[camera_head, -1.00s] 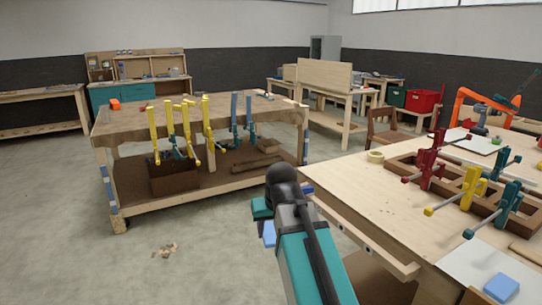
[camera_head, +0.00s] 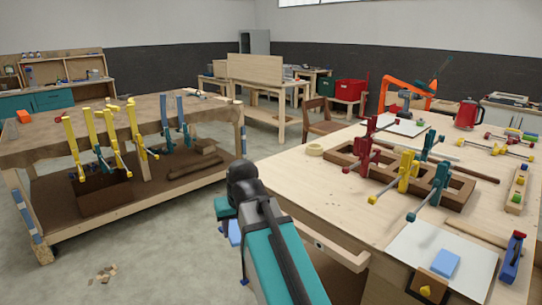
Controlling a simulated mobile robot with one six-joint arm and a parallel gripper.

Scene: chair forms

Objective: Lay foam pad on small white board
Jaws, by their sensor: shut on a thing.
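My gripper (camera_head: 228,216) is left of the right-hand table's front edge, over the floor, partly hidden behind my own teal arm. It is shut on a blue foam pad (camera_head: 235,233), of which only a part shows below it. A white board (camera_head: 412,249) lies at the near right of the table, with another blue pad (camera_head: 446,263) lying flat on it. A smaller-looking white board (camera_head: 407,128) lies farther back on the same table, partly hidden by a red clamp. My gripper is apart from both boards.
A brown wooden frame (camera_head: 340,158) with red, yellow and teal clamps stands on the right table (camera_head: 300,182). A tape roll (camera_head: 314,149), drill and red kettle (camera_head: 467,113) are there too. A workbench (camera_head: 40,145) with clamps stands left; floor lies between.

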